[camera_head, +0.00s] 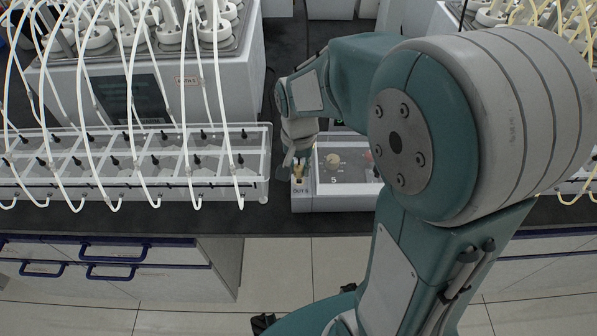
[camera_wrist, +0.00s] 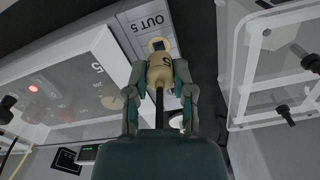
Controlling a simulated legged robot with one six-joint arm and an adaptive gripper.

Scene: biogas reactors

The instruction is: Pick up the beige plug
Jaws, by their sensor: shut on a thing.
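The beige plug (camera_wrist: 158,68) is between the two fingers of my gripper (camera_wrist: 159,84) in the wrist view, with a dark mark on its side and a dark stem or cable running back toward the palm. The fingers are shut on it. Just beyond it is the white box (camera_wrist: 60,80) with a label reading "OUT 5". In the head view my gripper (camera_head: 298,170) is low at the left end of this box (camera_head: 335,205), above its front corner. The plug is small there. I cannot tell whether it still touches the box.
A clear rack (camera_head: 130,165) with several compartments and pale tubes stands to the left, close to my gripper. Behind it is a grey reactor unit (camera_head: 150,85) with tubes on top. The dark bench (camera_head: 250,215) ends at a front edge above drawers (camera_head: 115,260).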

